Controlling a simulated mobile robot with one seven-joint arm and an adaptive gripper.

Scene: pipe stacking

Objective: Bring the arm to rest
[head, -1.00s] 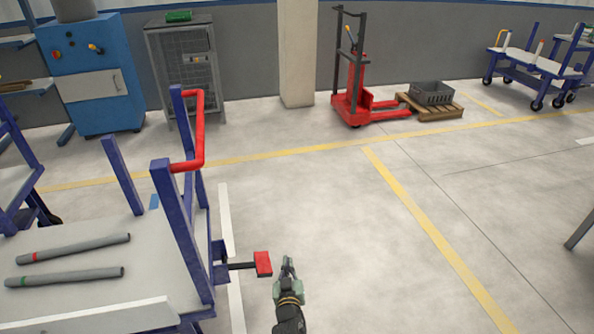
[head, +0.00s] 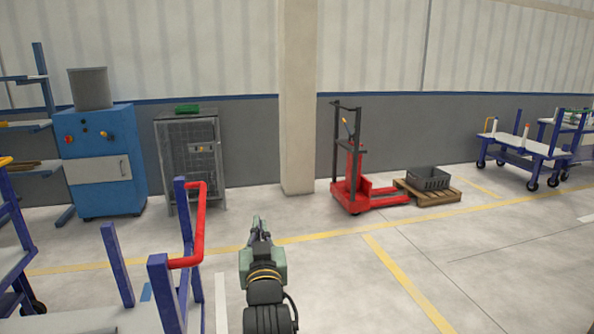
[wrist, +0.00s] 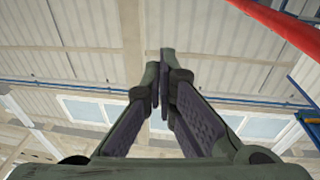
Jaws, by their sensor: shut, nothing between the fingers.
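My gripper (head: 259,226) is raised in front of me in the head view, with its fingers pointing up and away. It is shut and empty, held in the air right of the cart's red handle. Nothing is held between the fingers.
A blue cart with a red handle (head: 201,225) stands close at the left. A red pallet stacker (head: 354,190) and a pallet with a grey crate (head: 428,178) stand further back. A blue cabinet (head: 103,160) is at the left wall. The floor right of my arm is clear.

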